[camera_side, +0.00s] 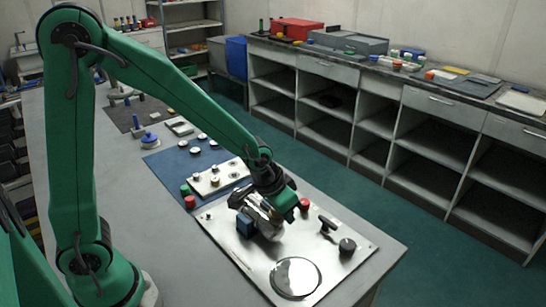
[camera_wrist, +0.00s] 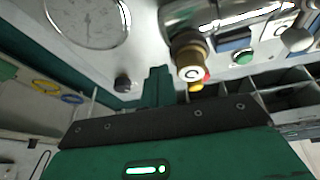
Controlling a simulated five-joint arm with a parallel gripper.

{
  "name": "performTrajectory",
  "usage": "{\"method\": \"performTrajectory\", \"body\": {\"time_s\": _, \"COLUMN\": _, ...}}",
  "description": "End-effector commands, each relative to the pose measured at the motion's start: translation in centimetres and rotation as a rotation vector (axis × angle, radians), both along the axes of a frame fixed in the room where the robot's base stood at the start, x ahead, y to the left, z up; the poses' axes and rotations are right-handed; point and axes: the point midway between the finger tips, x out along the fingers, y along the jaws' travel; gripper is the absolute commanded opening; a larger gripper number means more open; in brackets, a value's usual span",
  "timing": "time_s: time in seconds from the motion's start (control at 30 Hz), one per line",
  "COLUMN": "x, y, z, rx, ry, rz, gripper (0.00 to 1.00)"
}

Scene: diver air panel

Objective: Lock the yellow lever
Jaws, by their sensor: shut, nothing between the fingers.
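A small yellow part (camera_wrist: 197,86), perhaps the yellow lever, shows in the wrist view just below a brass-coloured fitting (camera_wrist: 190,58). Only a little of it is visible, so I cannot tell its angle. In the side view I cannot make out a yellow lever; my gripper and a silver cylinder (camera_side: 267,224) cover that part of the panel (camera_side: 232,246). My gripper (camera_side: 284,200) is low over the panel, beside the cylinder and close to a red knob (camera_side: 304,204). In the wrist view my gripper (camera_wrist: 157,82) is shut and empty, left of the yellow part.
A round gauge (camera_side: 296,277) lies at the panel's front; it also shows in the wrist view (camera_wrist: 88,18). A black handle (camera_side: 327,224) and black knob (camera_side: 347,246) stand to the right. A blue block (camera_side: 245,225) sits by the cylinder. The bench front-left is clear.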

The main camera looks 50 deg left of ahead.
Motion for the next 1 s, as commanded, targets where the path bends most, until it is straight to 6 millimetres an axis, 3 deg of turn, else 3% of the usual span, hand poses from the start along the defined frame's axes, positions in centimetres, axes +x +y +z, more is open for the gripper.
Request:
{"method": "performTrajectory", "body": {"time_s": 0.2, "x": -0.6, "y": 0.1, "z": 0.0, "rx": 0.051, "ry": -0.014, "rz": -0.136, "gripper": 0.0}}
{"method": "performTrajectory", "body": {"time_s": 0.5, "x": -4.7, "y": 1.2, "z": 0.1, "rx": 0.053, "ry": -0.016, "rz": -0.133, "gripper": 0.0}}
{"method": "performTrajectory", "body": {"time_s": 1.0, "x": -6.3, "y": 1.6, "z": 5.2, "rx": 0.053, "ry": -0.018, "rz": -0.132, "gripper": 0.0}}
